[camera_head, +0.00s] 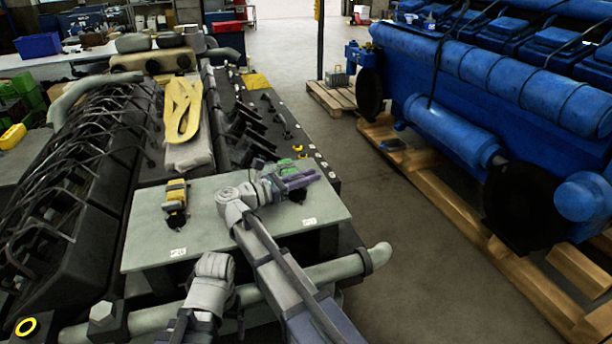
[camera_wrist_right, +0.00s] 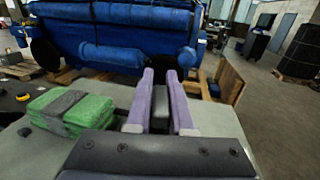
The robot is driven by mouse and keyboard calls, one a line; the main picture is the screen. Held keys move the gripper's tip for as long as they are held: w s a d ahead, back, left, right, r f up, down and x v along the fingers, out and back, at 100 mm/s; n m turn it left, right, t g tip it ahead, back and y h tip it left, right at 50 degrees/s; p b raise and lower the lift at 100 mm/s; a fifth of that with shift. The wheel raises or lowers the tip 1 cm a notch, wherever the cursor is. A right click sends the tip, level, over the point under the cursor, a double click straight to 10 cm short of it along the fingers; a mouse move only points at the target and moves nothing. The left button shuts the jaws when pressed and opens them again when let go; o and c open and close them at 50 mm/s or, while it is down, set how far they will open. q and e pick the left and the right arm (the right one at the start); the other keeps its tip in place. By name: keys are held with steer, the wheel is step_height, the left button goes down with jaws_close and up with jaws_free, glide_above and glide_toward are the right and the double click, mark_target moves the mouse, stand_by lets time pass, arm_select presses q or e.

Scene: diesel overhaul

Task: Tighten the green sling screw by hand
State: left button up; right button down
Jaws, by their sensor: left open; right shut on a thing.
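The green sling (camera_head: 284,164) lies folded on the pale plate (camera_head: 218,232), near its far right corner. In the right wrist view the green sling (camera_wrist_right: 84,113) has a grey band across it and lies left of the fingers. My right gripper (camera_head: 298,181), with purple fingers, is at this sling. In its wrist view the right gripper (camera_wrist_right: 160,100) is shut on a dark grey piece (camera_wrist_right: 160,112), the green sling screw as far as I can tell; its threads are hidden. My left gripper (camera_head: 185,322) is low near the bottom edge, open and away from the slings; its fingertips show poorly.
A yellow sling (camera_head: 176,190) with a black fitting lies on the plate's left part. A long yellow strap (camera_head: 182,110) lies on the engine behind. A grey pipe (camera_head: 340,268) runs along the plate's front. A blue engine (camera_head: 500,90) stands on wooden beams at right, across clear floor.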

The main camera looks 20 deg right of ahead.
steer(key=shift+s+r+m+g+h, duration=0.15)
steer(key=shift+m+g+h, duration=0.15)
steer(key=shift+m+g, duration=1.1)
steer(key=shift+s+g, duration=0.15)
steer(key=shift+g, duration=0.25)
steer(key=c, duration=0.8)
jaws_free()
arm_select(q)
steer(key=shift+a, duration=0.1)
